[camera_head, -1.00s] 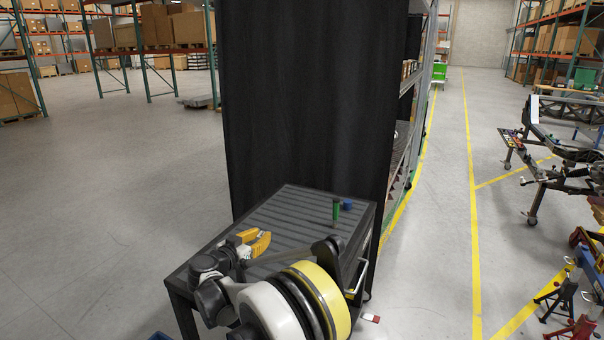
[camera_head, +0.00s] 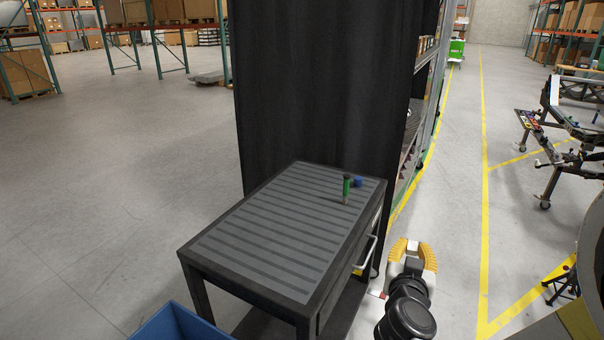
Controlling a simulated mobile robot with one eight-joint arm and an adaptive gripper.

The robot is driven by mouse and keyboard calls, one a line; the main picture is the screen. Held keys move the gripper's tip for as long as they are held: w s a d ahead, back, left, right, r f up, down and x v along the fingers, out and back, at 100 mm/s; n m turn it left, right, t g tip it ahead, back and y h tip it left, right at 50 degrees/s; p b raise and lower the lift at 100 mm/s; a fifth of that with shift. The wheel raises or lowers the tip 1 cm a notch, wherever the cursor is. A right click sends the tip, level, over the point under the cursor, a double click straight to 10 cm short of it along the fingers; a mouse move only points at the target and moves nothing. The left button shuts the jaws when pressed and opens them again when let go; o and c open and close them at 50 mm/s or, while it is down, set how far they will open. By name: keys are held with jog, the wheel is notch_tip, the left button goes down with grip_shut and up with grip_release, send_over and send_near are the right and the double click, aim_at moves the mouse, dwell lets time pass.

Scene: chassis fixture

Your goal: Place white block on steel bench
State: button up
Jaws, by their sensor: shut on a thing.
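My gripper (camera_head: 412,248) is at the lower right, beyond the right side of the bench and apart from it. Its yellow-orange fingers are shut on a pale thing between them, which looks like the white block (camera_head: 412,246); little of it shows. The steel bench (camera_head: 270,235) is a dark-framed table with a ribbed grey top in the middle of the view. Most of its top is bare.
A green-handled tool (camera_head: 346,188) and a small blue thing (camera_head: 358,182) are at the bench's far right corner. A black curtain (camera_head: 325,90) hangs behind it. A blue bin (camera_head: 178,325) is at the front left. A drawer handle (camera_head: 368,252) sticks out on the right side.

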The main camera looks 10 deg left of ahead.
jog(key=w+a+f, duration=0.3)
jog(key=w+a, duration=1.3)
jog(key=w, duration=0.1)
jog(key=w+a+f, duration=0.2)
jog(key=a, duration=1)
jog(key=w+a+f+m+h, duration=0.1)
jog(key=w+a+f, duration=0.1)
jog(key=a, duration=1)
jog(key=shift+w+f+g+h, duration=0.3)
jog(key=shift+w+f, duration=0.05)
jog(key=shift+f, duration=0.4)
jog(key=b, duration=0.3)
send_over(253, 268)
jog(key=f, duration=0.7)
jog(key=shift+w, duration=0.25)
jog(key=shift+s+f+b, duration=0.15)
jog(key=shift+f+b, duration=0.4)
jog(key=shift+f, duration=0.35)
jog(key=shift+s+f+b, duration=0.1)
jog(key=shift+f+b, duration=0.4)
jog(key=shift+f, duration=0.4)
